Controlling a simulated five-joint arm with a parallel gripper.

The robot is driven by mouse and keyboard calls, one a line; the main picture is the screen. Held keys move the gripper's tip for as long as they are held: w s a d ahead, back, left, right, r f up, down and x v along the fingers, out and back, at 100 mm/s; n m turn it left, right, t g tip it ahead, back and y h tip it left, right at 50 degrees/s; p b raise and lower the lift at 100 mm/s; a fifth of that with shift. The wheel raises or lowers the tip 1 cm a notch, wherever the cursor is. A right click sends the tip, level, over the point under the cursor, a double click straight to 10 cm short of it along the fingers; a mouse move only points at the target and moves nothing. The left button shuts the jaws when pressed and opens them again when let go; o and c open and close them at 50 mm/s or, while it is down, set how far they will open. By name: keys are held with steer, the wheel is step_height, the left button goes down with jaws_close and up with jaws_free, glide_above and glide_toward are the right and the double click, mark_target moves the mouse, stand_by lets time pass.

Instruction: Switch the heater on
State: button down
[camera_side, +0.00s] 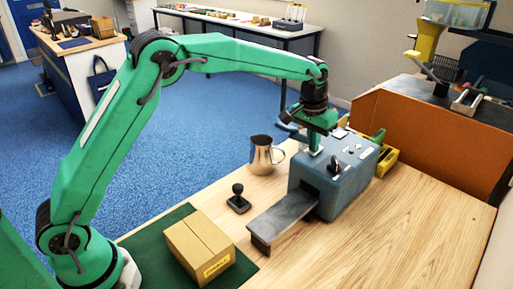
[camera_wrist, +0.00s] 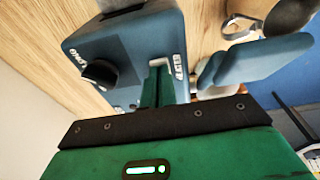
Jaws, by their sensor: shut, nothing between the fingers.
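A blue-grey machine (camera_side: 345,190) with a grey chute (camera_side: 283,216) stands on the wooden bench. Its top carries a dark knob (camera_side: 335,167) and white labels; the knob also shows in the wrist view (camera_wrist: 100,74), beside small lettering too blurred to read. A second label (camera_wrist: 179,66) lies right of my finger. My gripper (camera_side: 315,149) points down at the machine's far left top edge, fingers shut and empty. In the wrist view my green finger (camera_wrist: 156,88) is close against the machine; I cannot tell whether it touches. Any switch under the finger is hidden.
A metal jug (camera_side: 263,158) and a black-handled stamp (camera_side: 238,200) stand left of the machine. A carton (camera_side: 199,248) sits on a green mat (camera_side: 147,252). The bench's front right is clear.

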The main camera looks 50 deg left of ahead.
steer(key=shift+r, duration=3.5)
steer(key=shift+r, duration=0.1)
